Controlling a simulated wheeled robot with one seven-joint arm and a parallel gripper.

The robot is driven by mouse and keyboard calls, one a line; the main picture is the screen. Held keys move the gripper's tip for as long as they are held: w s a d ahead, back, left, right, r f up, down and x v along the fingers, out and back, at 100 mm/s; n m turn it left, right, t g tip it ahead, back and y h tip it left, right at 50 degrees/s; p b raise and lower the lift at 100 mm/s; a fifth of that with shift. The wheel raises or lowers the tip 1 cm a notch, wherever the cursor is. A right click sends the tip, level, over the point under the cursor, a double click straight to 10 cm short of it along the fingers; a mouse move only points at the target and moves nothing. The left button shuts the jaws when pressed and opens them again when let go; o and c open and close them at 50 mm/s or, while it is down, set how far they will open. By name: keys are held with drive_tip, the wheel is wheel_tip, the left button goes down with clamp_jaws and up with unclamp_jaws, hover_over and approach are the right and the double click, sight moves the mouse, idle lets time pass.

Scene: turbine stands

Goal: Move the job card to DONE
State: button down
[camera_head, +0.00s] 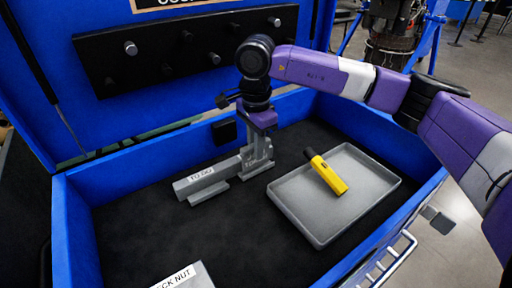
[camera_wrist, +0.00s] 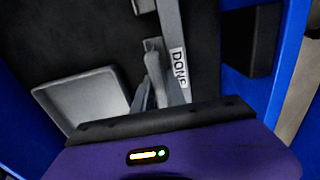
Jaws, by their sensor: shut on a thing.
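A grey rack (camera_head: 212,177) lies on the black drawer floor, with a "TO DO" label at its left end. In the wrist view, the rack (camera_wrist: 171,20) bears a "DONE" label near my jaws. My gripper (camera_head: 257,163) points down at the rack's right end; in the wrist view, its grey fingers (camera_wrist: 155,82) are close together beside the "DONE" label. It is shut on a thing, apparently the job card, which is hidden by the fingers. I cannot tell whether the card touches the rack.
A grey tray (camera_head: 288,210) holding a yellow tool (camera_head: 328,175) lies right of the rack. A labelled grey block (camera_head: 190,277) is at the front. Blue drawer walls surround the floor. Behind stands a black peg panel (camera_head: 180,50). Black floor left of the rack is clear.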

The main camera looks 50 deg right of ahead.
drive_tip(key=shift+s+f, duration=0.1)
drive_tip(key=shift+f, duration=0.2)
drive_tip(key=c, duration=1.3)
unclamp_jaws()
drive_tip(key=shift+r, duration=0.1)
drive_tip(key=shift+r, duration=0.2)
drive_tip(key=shift+r+p, duration=1.4)
drive_tip(key=shift+r, duration=2)
